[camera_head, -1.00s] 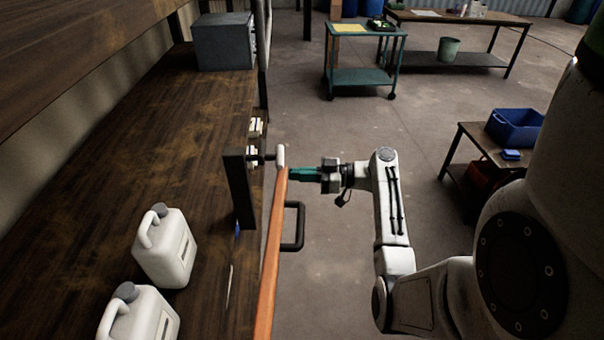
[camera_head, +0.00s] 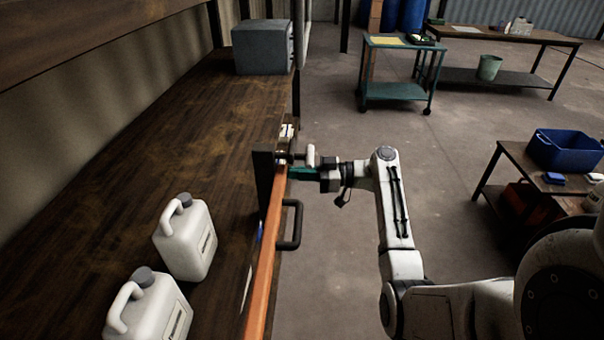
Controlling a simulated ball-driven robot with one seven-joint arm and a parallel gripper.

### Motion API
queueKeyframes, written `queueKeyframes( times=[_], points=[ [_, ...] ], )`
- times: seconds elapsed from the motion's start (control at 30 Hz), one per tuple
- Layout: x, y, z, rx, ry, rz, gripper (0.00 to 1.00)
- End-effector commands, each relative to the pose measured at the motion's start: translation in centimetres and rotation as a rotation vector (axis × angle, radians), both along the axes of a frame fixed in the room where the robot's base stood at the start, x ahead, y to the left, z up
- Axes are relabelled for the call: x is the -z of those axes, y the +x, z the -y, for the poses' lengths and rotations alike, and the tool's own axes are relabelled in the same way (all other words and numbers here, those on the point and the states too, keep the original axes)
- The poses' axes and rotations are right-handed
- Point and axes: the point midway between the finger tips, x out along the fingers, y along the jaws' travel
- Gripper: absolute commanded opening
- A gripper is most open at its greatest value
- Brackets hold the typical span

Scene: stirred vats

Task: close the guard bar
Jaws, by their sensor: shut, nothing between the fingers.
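The guard bar (camera_head: 266,260) is a long orange bar along the front edge of the wooden bench. Its far end lies close beside a dark upright post (camera_head: 263,183); I cannot tell whether they touch. A black U-shaped handle (camera_head: 295,226) sticks out from the bar's right side. A pale knob (camera_head: 311,156) on a dark pin stands just past the bar's far end, to its right. My gripper (camera_head: 291,173) has teal fingers, shut and empty, with their tips at the right side of the bar's far end. The exact contact is too small to tell.
Two white jugs (camera_head: 186,240) (camera_head: 150,308) stand on the bench (camera_head: 130,170), left of the bar. A grey box (camera_head: 262,48) sits at its far end. A teal cart (camera_head: 396,92) and a table with a blue bin (camera_head: 566,150) stand to the right. The floor between is clear.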

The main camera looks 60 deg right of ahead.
Motion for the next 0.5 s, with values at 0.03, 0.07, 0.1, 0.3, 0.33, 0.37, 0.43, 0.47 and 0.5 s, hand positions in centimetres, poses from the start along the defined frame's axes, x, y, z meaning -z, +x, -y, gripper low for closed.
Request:
queueKeyframes(
  times=[0.03, 0.07, 0.1, 0.3, 0.33, 0.37, 0.43, 0.47, 0.5],
  points=[
    [-0.7, 1.4, -0.7, -0.018, -0.006, 0.011, 0.0],
    [-0.7, 1.2, -0.6, -0.018, -0.006, 0.011, 0.0],
    [-0.6, 0.9, -0.5, -0.017, -0.006, 0.011, 0.0],
    [-0.4, -2.4, 1.0, -0.01, -0.007, 0.012, 0.0],
    [-0.4, -3.1, 1.3, -0.009, -0.006, 0.01, 0.0],
    [-0.4, -3.7, 1.6, -0.006, -0.006, 0.01, 0.0],
    [-0.3, -5.2, 2.2, -0.004, -0.005, 0.01, 0.0],
    [-0.3, -5.8, 2.5, -0.003, -0.005, 0.009, 0.0],
    [-0.3, -6.5, 2.8, -0.002, -0.005, 0.009, 0.0]
  ],
)
